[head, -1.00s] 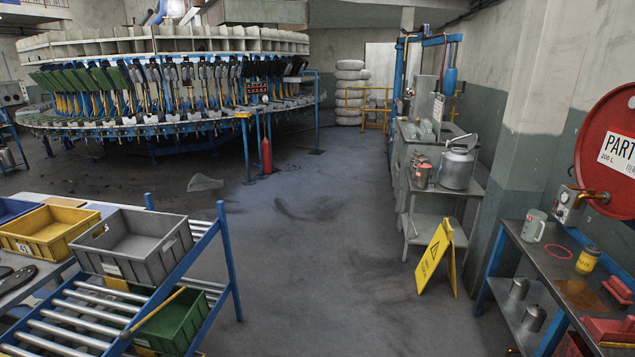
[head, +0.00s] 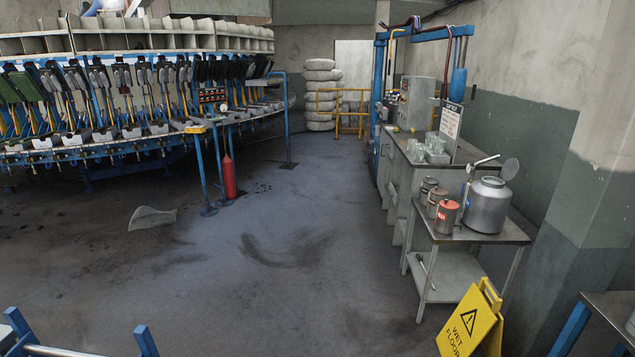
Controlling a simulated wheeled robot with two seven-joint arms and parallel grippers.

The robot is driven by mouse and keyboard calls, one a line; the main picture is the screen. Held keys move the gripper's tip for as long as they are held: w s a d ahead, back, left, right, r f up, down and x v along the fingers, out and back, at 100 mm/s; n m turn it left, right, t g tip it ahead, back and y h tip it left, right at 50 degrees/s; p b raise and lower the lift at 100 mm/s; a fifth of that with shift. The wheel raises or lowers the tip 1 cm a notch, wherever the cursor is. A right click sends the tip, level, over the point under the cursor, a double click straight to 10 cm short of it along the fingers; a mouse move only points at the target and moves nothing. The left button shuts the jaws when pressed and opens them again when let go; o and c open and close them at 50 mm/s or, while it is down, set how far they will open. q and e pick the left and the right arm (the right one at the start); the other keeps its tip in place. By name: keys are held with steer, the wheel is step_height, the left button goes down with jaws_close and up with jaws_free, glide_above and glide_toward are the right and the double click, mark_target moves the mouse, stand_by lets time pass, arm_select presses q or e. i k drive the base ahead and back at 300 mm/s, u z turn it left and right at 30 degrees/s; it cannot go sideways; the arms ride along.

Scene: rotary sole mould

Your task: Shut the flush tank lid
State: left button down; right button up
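A grey metal tank (head: 487,207), which looks like the flush tank, stands on a small metal table at the right. Its round lid (head: 510,169) stands raised above the tank's top at the back right, tilted up, so the tank is open. A pipe-like handle or spout (head: 482,162) rises at the tank's left side. Neither of my grippers is in view.
Several cans (head: 446,217) stand left of the tank on the side table (head: 462,236). A yellow wet floor sign (head: 470,325) stands in front of the table. A red extinguisher (head: 229,176) stands further left. The floor (head: 300,265) in the middle is mostly clear.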

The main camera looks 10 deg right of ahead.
mark_target(510, 169)
steer(key=z, duration=0.2)
steer(key=i, duration=2.35)
steer(key=z, duration=1)
steer(key=i, duration=1.3)
steer(key=z, duration=1.85)
steer(key=i, duration=1.15)
steer(key=z, duration=0.7)
